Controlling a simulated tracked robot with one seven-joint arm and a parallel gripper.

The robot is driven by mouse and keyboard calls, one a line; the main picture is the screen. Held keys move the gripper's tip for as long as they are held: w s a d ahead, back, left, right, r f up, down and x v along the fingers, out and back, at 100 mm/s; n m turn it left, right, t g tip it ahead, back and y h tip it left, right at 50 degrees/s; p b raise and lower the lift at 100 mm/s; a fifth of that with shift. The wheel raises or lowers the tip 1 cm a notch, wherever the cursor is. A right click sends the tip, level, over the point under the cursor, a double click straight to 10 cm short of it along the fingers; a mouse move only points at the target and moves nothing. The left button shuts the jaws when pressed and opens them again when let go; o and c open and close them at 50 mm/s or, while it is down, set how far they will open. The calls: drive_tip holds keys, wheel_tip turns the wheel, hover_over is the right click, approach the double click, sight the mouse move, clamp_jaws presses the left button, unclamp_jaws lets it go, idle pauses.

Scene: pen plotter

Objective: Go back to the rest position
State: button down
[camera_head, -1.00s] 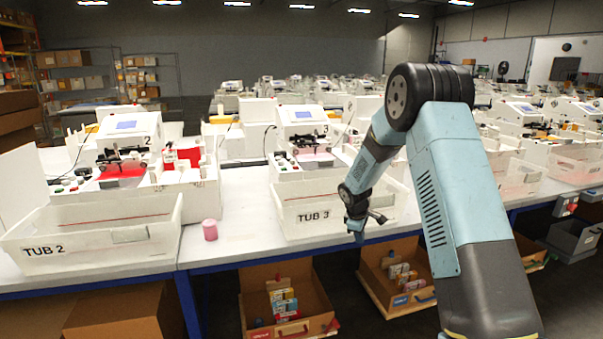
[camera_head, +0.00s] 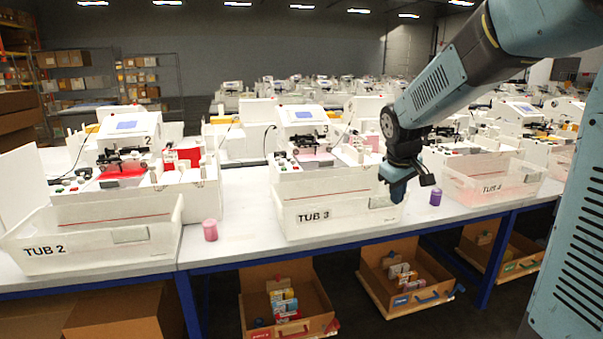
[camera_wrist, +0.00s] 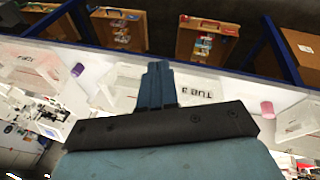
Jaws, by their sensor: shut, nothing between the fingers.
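My gripper (camera_head: 398,190) is at the right end of Tub 3, in front of it or above it; I cannot tell the gap. It points downward and holds nothing. In the wrist view its two blue fingers (camera_wrist: 157,78) are together, with the upside-down Tub 3 label behind them. My arm reaches in from the upper right in the head view. Tub 3 (camera_head: 345,224) is a clear white bin at the table's front, partly hidden by my gripper at its right end.
A pink cup (camera_head: 210,230) stands between Tub 2 (camera_head: 100,255) and Tub 3. A purple cup (camera_head: 436,197) stands between Tub 3 and Tub 4 (camera_head: 490,193). Plotter machines stand behind the tubs.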

drive_tip(key=s+r+m+t, duration=0.1)
drive_tip(key=s+r+m, duration=0.1)
drive_tip(key=s, duration=1.1)
drive_tip(key=s+r+m+y, duration=0.1)
drive_tip(key=s+r+m, duration=0.2)
drive_tip(key=s, duration=1)
drive_tip(key=shift+a+m+t+y, duration=0.15)
drive_tip(key=shift+m+t+y, duration=0.15)
drive_tip(key=shift+m+t, duration=0.1)
